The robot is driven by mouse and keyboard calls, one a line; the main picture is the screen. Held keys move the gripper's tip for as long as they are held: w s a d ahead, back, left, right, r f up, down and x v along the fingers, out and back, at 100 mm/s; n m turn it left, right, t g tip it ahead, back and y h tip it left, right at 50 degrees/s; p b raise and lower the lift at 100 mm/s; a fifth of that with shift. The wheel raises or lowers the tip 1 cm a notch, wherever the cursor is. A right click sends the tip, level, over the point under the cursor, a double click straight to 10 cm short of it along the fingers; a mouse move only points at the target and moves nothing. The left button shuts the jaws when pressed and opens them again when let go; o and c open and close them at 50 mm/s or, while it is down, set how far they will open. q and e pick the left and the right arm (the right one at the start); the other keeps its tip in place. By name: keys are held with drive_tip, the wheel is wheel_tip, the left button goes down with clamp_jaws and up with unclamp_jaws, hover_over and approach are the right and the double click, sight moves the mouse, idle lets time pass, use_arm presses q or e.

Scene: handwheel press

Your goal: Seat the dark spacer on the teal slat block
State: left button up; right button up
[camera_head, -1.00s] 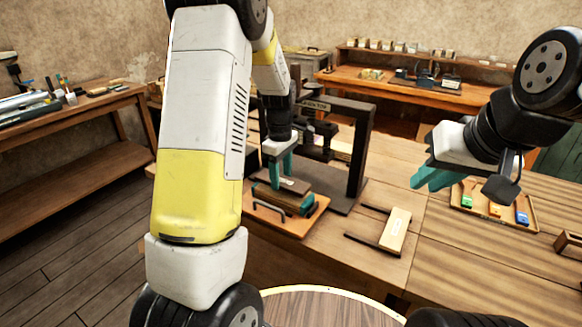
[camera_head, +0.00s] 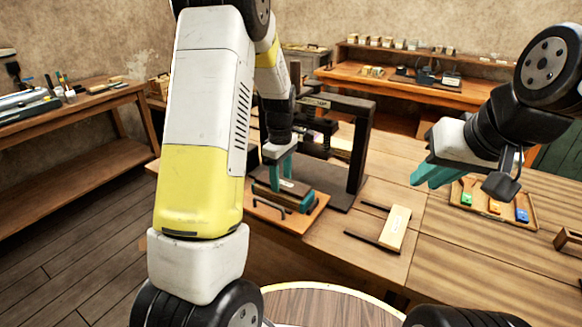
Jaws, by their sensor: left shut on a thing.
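The teal slat block (camera_head: 303,204) lies on an orange-brown board with a handle. A dark, flat piece that looks like the spacer (camera_head: 294,187) is at the block's top; whether it rests fully on it or sits just above is too small to tell. My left gripper (camera_head: 282,177) points down from above with its teal fingers shut on the dark spacer. The fingers hide part of the spacer and the block's far side. My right gripper (camera_head: 432,180) is raised at the right, apart from the block; its finger gap cannot be made out.
A dark press frame (camera_head: 359,150) stands right behind the block, its upright close to the right. The board (camera_head: 296,229) has a handle at its front. A pale block with two dark rods (camera_head: 396,229) lies to the right. A tray (camera_head: 482,212) holds coloured pieces.

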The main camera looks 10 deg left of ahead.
use_arm(q)
drive_tip(key=shift+f, duration=0.2)
drive_tip(key=o, duration=1.5)
wheel_tip(320, 180, up, 8)
drive_tip(key=shift+f, duration=0.25)
drive_tip(key=shift+s+r, duration=0.1)
drive_tip(key=shift+r, duration=0.25)
drive_tip(key=s+r+m+t, duration=0.2)
drive_tip(key=s+r+m, duration=0.2)
drive_tip(key=s, duration=0.4)
drive_tip(key=s+d+r+m+t+h, duration=0.1)
drive_tip(key=s+r+m+t, duration=0.1)
drive_tip(key=s+r+m, duration=0.3)
drive_tip(key=s+d+r+m+t+h, duration=0.1)
drive_tip(key=s+r+m, duration=0.4)
drive_tip(key=s, duration=0.6)
drive_tip(key=shift+s+d+m+t, duration=0.1)
drive_tip(key=shift+d+m+t, duration=0.2)
drive_tip(key=shift+t, duration=0.3)
